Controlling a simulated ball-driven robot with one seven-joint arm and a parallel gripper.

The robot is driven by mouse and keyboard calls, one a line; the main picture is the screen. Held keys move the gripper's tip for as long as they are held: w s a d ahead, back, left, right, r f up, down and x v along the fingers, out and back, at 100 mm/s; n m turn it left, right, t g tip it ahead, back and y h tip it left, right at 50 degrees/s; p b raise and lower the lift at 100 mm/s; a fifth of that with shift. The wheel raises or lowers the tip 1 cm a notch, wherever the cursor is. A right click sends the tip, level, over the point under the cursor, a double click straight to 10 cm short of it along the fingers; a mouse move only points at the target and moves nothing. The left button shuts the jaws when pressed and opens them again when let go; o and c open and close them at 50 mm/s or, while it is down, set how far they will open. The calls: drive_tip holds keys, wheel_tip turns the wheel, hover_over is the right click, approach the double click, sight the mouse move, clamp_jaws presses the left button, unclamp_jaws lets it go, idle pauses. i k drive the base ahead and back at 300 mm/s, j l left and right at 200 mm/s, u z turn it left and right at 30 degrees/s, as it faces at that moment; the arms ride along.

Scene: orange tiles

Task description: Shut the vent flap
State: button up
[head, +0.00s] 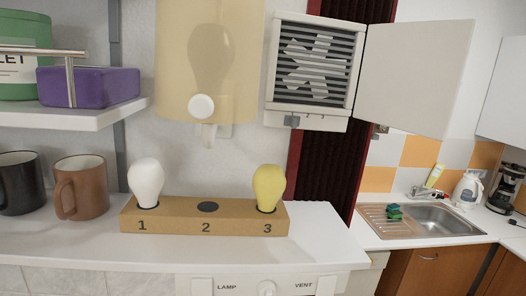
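The vent (278,60) is a pale box on the wall at the upper middle, with dark slats and a grey fan-like shape behind them. Its vent flap (415,75) is a flat pale panel hinged at the vent's right side. The flap stands wide open to the right, so the slatted front is uncovered. A small grey catch (291,121) sits at the vent's lower edge. My gripper is not in view.
A bulb holder (180,215) with a white bulb (146,180) and a yellow bulb (269,185) stands on the counter below. A translucent yellow cover (175,60) hangs left of the vent. Mugs (82,187) and a shelf (80,115) are at left, a sink (440,217) at right.

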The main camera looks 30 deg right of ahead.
sight(412, 74)
drive_tip(key=l+u, duration=0.15)
drive_tip(key=l, duration=0.45)
drive_tip(key=l+u, duration=0.15)
drive_tip(key=l, duration=0.45)
drive_tip(key=l+u, duration=0.15)
drive_tip(key=l, duration=0.45)
drive_tip(key=l+u, duration=0.15)
drive_tip(key=l, duration=0.45)
drive_tip(key=k+l+u, duration=0.15)
drive_tip(key=l, duration=0.45)
drive_tip(key=l+u, duration=0.15)
drive_tip(key=l, duration=0.4)
